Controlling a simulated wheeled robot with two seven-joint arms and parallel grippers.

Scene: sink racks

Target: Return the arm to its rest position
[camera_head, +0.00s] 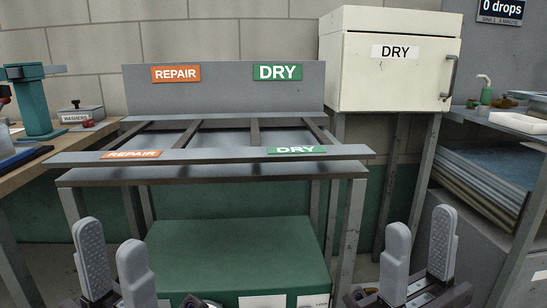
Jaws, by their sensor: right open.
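My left gripper (110,240) is at the lower left, in front of the rack, with its two grey fingers pointing up and apart. It is open and empty. My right gripper (421,225) is at the lower right, in front of the white cabinet's legs. Its fingers also point up and stand apart, with nothing between them. The wrists are partly cut off by the bottom edge, and most of both arms is out of view.
A grey slatted rack (210,157) with REPAIR and DRY labels stands ahead, its slats empty. Below is a green box (230,250). A cream DRY cabinet (390,75) is shut at the right. A wooden bench (62,150) is left; a side counter (490,122) is right.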

